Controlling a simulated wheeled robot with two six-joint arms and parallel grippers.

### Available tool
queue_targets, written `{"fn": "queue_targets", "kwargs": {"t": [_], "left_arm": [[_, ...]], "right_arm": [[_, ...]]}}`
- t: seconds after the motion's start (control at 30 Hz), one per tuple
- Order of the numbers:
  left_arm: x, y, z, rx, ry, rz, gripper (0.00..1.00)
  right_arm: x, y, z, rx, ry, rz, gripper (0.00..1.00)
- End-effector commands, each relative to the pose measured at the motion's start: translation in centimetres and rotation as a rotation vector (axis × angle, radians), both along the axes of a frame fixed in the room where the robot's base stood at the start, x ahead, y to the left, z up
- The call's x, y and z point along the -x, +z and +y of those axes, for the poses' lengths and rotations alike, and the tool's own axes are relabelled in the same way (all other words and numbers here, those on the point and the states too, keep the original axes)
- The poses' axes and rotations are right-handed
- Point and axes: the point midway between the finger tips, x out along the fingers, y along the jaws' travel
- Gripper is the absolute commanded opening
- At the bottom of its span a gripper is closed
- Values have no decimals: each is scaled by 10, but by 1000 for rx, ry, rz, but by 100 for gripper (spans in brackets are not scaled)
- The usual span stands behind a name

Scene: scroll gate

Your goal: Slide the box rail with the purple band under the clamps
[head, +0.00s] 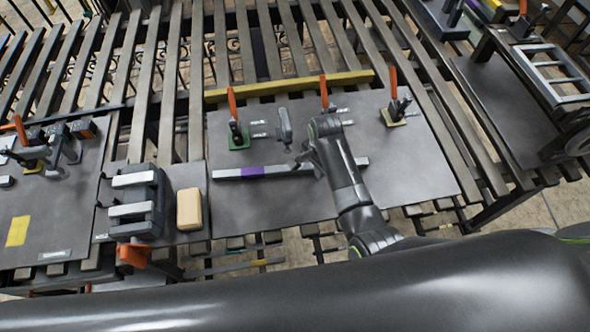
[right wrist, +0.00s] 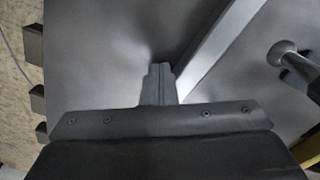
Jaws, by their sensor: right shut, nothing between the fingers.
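The box rail (head: 285,169) is a long grey bar with a purple band (head: 252,172) near its left end. It lies across the dark grey board (head: 300,205), in front of the clamps. The left clamp (head: 238,133) has a green base, and the right clamp (head: 396,108) a tan one. Both have upright orange handles. Another orange handle (head: 324,92) stands between them. My right gripper (head: 298,161) is shut and empty beside the rail's right part. In the right wrist view, its closed fingers (right wrist: 159,82) are close beside the rail (right wrist: 215,48); contact is unclear. My left gripper is not in view.
A yellow bar (head: 290,87) lies along the board's back edge. A grey upright part (head: 284,126) stands behind the rail. The board's front is clear left of my arm.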

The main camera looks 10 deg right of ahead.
Motion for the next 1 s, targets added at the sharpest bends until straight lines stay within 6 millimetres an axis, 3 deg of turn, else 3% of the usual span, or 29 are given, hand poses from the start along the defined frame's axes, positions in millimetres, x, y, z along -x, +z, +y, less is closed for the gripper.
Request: {"fn": "queue_targets", "kwargs": {"t": [1.0], "left_arm": [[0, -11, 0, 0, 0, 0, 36]], "right_arm": [[-21, 0, 1, -1, 1, -2, 0]]}}
